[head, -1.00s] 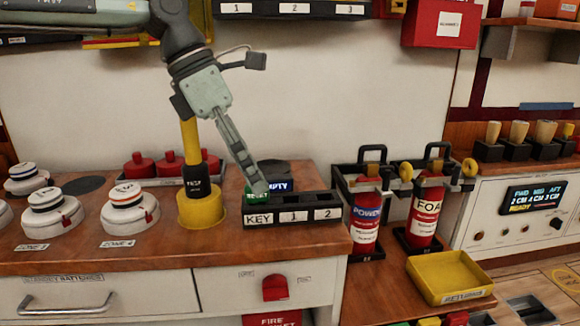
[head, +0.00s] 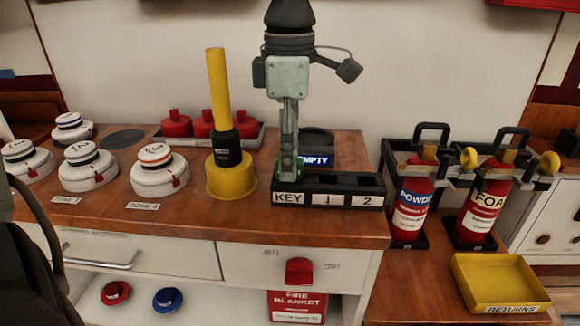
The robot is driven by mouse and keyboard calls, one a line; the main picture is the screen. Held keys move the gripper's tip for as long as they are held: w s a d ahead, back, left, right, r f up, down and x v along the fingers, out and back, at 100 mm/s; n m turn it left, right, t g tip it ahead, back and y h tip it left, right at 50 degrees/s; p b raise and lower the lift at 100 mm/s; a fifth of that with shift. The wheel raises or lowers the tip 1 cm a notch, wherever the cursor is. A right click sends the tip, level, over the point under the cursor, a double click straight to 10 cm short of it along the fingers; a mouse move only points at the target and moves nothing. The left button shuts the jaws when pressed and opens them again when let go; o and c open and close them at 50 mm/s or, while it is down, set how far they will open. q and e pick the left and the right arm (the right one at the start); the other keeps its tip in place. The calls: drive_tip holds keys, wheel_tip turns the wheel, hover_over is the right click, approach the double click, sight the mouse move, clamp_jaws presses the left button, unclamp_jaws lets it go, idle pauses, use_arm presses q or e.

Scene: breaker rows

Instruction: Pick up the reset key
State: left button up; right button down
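The black rack (head: 352,181) stands on the wooden counter, with its front marked KEY, 1 and 2. The green reset key (head: 300,168) is at the KEY slot at the left end. Only slivers of green show beside my fingers; the rest is hidden.
A yellow post in a round base (head: 231,180) stands close left of the rack. White detectors (head: 160,171) are further left. A dark cylinder with a blue EMPTY label (head: 317,161) sits behind. Red extinguishers (head: 411,205) and a yellow returns tray (head: 498,283) are to the right.

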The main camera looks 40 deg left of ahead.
use_arm(q)
drive_tip(key=shift+f, duration=0.15)
clamp_jaws()
idle(0.4)
